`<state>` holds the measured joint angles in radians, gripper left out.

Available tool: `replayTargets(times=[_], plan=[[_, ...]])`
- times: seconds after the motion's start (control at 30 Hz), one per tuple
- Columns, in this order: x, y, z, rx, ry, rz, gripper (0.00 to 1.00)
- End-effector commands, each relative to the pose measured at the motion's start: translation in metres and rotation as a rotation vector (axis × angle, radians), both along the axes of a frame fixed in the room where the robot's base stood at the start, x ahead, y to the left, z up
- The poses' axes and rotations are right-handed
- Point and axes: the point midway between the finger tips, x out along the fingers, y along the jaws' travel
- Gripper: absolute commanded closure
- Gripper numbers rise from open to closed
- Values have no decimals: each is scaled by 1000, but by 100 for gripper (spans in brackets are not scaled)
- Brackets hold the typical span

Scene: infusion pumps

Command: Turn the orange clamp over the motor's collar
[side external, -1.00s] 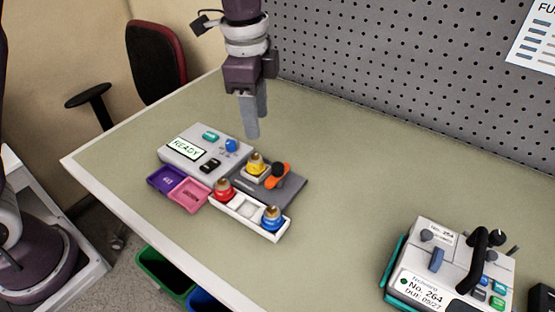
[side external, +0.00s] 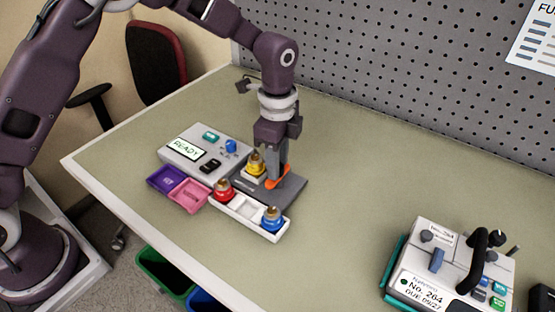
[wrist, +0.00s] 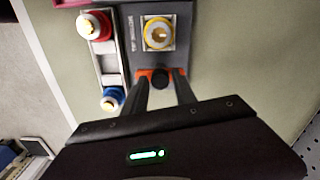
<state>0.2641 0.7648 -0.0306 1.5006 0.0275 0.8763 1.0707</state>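The orange clamp (side external: 273,184) with its black knob sits on the grey base of the pump; its orange part and black knob (wrist: 160,78) also show in the wrist view. The motor (side external: 255,164), with a yellow collar and brass top, stands upright beside the clamp; the wrist view shows it from above (wrist: 158,34). My gripper (side external: 277,167) points down over the clamp, its fingertips low around the knob. In the wrist view, the fingers (wrist: 159,82) are apart, one on each side of the knob. Whether they touch it, I cannot tell. The fingers partly hide the clamp.
A white tray (side external: 246,213) in front holds red (side external: 223,190) and blue (side external: 271,219) motors. A panel reading READY (side external: 186,148), purple (side external: 166,179) and pink (side external: 189,195) bins stand left. Another device (side external: 452,265) stands right. The table between is clear.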

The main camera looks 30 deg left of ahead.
Motion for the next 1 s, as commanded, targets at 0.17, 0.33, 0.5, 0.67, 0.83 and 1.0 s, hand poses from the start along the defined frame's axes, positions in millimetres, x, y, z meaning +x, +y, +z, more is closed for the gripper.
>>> replayTargets(times=[0.17,0.33,0.5,0.67,0.83,1.0], plan=[[0,0,0,0,0,0,100],[0,0,0,0,0,4,100],[0,0,0,0,0,39,100],[0,0,1,0,0,125,100],[0,0,1,0,-1,267,100],[0,0,1,0,-1,430,100]])
